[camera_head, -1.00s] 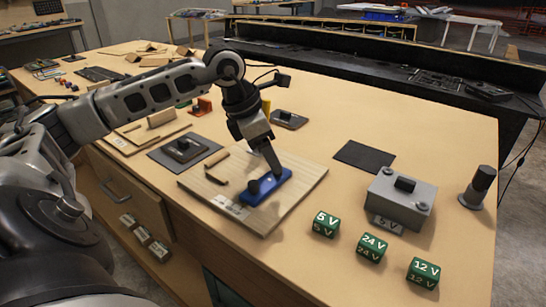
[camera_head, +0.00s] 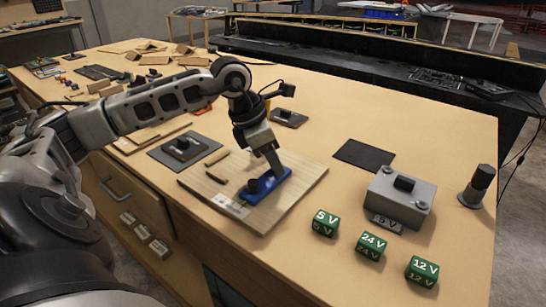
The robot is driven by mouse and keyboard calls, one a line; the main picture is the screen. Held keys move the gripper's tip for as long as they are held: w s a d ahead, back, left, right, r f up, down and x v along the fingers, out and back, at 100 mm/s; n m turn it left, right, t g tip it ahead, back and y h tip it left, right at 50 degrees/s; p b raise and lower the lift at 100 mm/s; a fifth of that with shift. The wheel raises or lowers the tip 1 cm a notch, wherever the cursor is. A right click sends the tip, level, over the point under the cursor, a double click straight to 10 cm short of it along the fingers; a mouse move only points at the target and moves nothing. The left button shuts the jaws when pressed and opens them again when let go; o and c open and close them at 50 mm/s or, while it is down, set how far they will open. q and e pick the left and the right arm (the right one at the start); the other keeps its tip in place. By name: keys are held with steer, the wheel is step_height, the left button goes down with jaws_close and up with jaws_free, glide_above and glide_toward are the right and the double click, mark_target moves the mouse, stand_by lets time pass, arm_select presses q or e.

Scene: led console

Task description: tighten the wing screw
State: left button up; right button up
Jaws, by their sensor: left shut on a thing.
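A blue block (camera_head: 278,183) lies on a light wooden board (camera_head: 303,185) near the middle of the table. A small dark knob (camera_head: 253,186) stands on the block's left part; it may be the wing screw, but it is too small to make out wings. My left gripper (camera_head: 276,172) points down onto the block from above, just right of the knob. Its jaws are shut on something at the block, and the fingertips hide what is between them. My right gripper is not in view.
A grey box (camera_head: 411,205) marked 5 V stands at right, with green 5 V (camera_head: 325,223), 24 V (camera_head: 371,246) and 12 V (camera_head: 422,271) cubes in front. A dark cylinder (camera_head: 478,186) stands at the right edge. A black mat (camera_head: 364,154) lies behind, with clear table around it.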

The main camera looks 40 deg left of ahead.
arm_select(q)
steer(key=shift+w+m+h, duration=0.1)
steer(key=shift+m+h, duration=0.2)
steer(key=shift+m, duration=0.7)
steer(key=m, duration=0.1)
steer(key=m+g, duration=0.1)
steer(key=m, duration=0.1)
steer(key=shift+w+a+r+h, duration=0.1)
steer(key=shift+w+a+h, duration=0.05)
steer(key=shift+h, duration=0.25)
steer(key=m+g, duration=0.1)
steer(key=m, duration=0.1)
steer(key=shift+w+m, duration=0.1)
steer(key=shift+m, duration=0.3)
steer(key=shift+a+m+g+h+p, duration=0.1)
steer(key=shift+m+g+h+p, duration=0.2)
steer(key=shift+m+g, duration=0.55)
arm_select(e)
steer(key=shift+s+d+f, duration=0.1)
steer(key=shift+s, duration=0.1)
arm_select(q)
steer(key=shift+w+m, duration=0.1)
steer(key=shift+m, duration=0.35)
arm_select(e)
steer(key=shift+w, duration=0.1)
arm_select(q)
steer(key=o, duration=1)
